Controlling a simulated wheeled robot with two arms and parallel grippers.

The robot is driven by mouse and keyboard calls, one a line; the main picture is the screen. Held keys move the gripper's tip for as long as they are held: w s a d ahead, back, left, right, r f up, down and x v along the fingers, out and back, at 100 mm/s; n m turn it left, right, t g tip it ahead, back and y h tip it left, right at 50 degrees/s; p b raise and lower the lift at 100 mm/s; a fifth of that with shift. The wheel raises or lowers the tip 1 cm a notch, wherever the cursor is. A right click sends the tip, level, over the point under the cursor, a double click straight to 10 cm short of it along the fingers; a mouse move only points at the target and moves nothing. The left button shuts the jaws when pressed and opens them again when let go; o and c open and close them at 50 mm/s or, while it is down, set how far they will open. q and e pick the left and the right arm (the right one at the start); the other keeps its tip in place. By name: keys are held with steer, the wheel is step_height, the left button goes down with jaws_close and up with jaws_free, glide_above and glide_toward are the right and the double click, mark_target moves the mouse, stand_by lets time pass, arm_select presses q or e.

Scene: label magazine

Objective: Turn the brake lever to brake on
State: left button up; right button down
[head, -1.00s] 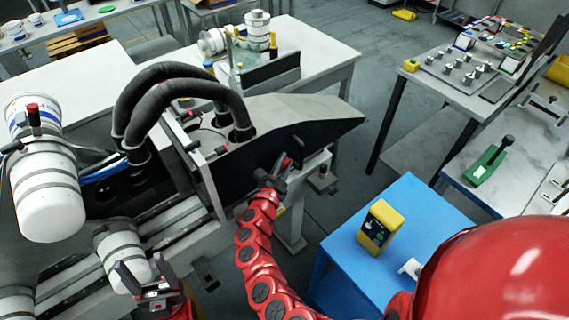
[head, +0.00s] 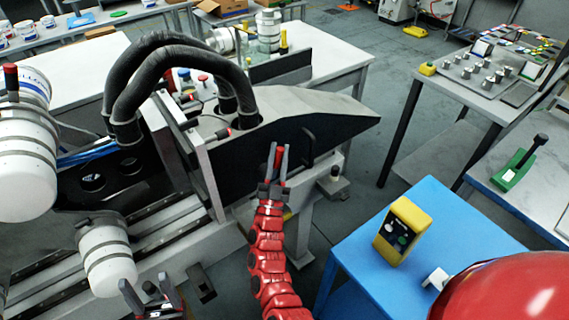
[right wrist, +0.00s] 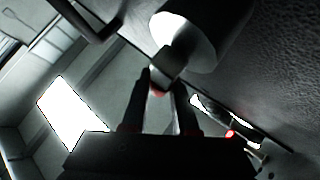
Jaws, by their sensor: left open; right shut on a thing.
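The brake lever, seen as a small red grip (head: 278,156), is in front of the machine's black side panel (head: 240,165). My right gripper (head: 277,163), on the red segmented arm, is shut around this grip and points upward in the head view. Most of the lever and its pivot are hidden by the fingers. The right wrist view shows the two fingers (right wrist: 160,95) closed in on a pale block with a red spot, under a white cylinder (right wrist: 205,30). My left gripper (head: 150,298) is open and empty at the bottom left, away from the lever.
A dark bar handle (head: 308,160) is on the panel just right of my right gripper. Thick black hoses (head: 165,75) arch over the machine. A blue table (head: 445,215) with a yellow box (head: 401,230) stands to the right. Grey floor shows between the tables.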

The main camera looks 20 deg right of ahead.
steer(key=shift+s+a+n+t+y+b, duration=0.15)
steer(key=shift+a+n+t+y+b, duration=0.25)
steer(key=shift+n+t+y+b, duration=0.45)
steer(key=shift+s+a+n+t+y+b, duration=0.15)
steer(key=shift+a+n+t+y+b, duration=0.35)
steer(key=shift+n+y, duration=0.65)
steer(key=shift+s+a+n+t+y+b, duration=0.15)
steer(key=shift+a+n+t+y+b, duration=0.35)
steer(key=shift+n, duration=0.8)
steer(key=shift+d+t, duration=0.15)
steer(key=shift+t, duration=0.2)
steer(key=c, duration=1)
jaws_free()
steer(key=o, duration=0.3)
steer(key=shift+r, duration=0.1)
